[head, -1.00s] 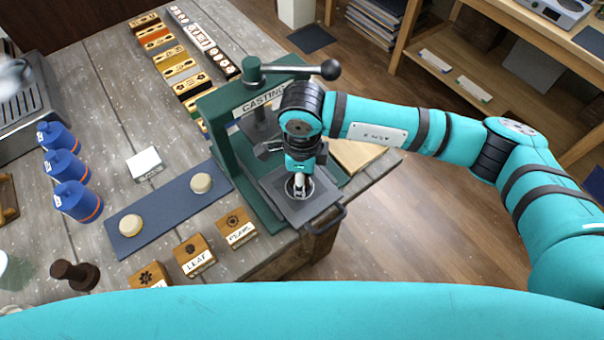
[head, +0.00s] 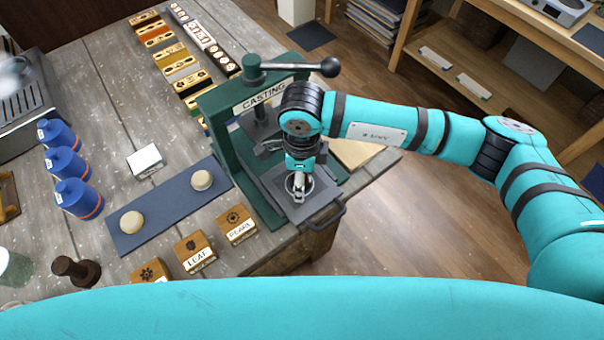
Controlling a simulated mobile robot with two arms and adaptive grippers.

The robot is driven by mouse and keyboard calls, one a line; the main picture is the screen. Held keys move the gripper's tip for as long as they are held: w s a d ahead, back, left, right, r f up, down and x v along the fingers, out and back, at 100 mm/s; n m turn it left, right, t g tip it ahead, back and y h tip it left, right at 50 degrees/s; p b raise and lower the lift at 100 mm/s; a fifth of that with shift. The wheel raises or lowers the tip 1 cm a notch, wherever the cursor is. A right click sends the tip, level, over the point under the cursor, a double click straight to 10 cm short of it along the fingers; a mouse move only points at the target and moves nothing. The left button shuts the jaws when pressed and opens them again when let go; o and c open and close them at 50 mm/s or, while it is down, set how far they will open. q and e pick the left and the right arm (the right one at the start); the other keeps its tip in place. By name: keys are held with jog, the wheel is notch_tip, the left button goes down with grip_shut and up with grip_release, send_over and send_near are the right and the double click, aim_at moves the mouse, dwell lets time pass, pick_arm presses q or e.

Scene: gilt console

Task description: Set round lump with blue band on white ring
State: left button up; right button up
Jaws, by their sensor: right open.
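A green press (head: 222,120) labelled CASTING stands on the bench with a dark plate (head: 324,204) at its base. A pale ring (head: 309,193) lies on that plate. My right gripper (head: 299,182) points down right over the ring, its fingers open; whether a lump sits between or under the fingertips is hidden. Two pale round lumps, one at the left (head: 131,223) and one at the right (head: 201,180), rest on a dark blue mat (head: 166,206). I cannot make out a blue band on either. My left gripper is not in view.
Several wooden stamp blocks (head: 194,254) stand in front of the mat. Blue containers (head: 77,199) and a white block (head: 145,161) are to the left. A press lever with a black ball (head: 330,68) juts out above my right wrist.

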notch_tip(320, 180, up, 12)
jog(key=b, duration=0.4)
dwell(0.4)
